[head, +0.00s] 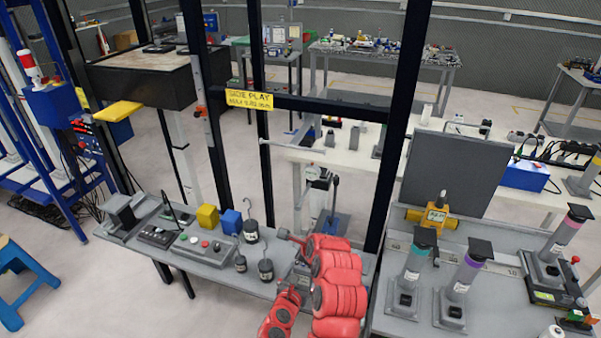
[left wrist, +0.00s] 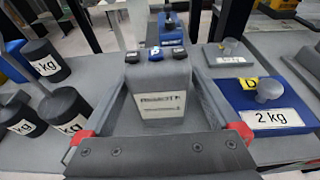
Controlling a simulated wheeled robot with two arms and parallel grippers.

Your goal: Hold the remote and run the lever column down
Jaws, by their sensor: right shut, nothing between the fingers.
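The remote (left wrist: 160,92) is a grey box with a label on its front and dark and blue buttons on top. It stands between the fingers of my left gripper (left wrist: 160,85), which look closed against its sides. In the head view, my left gripper (head: 293,288) is low at the bench's front edge, and red arm links partly hide it. I cannot tell whether this is the lever column.
Black weights (head: 251,231) stand left of the grippers on the grey bench (head: 215,272). A blue 2 kg block (left wrist: 268,105) lies right of the remote. A button box (head: 196,246) and yellow cube (head: 208,217) are farther left. Black frame posts rise behind the bench.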

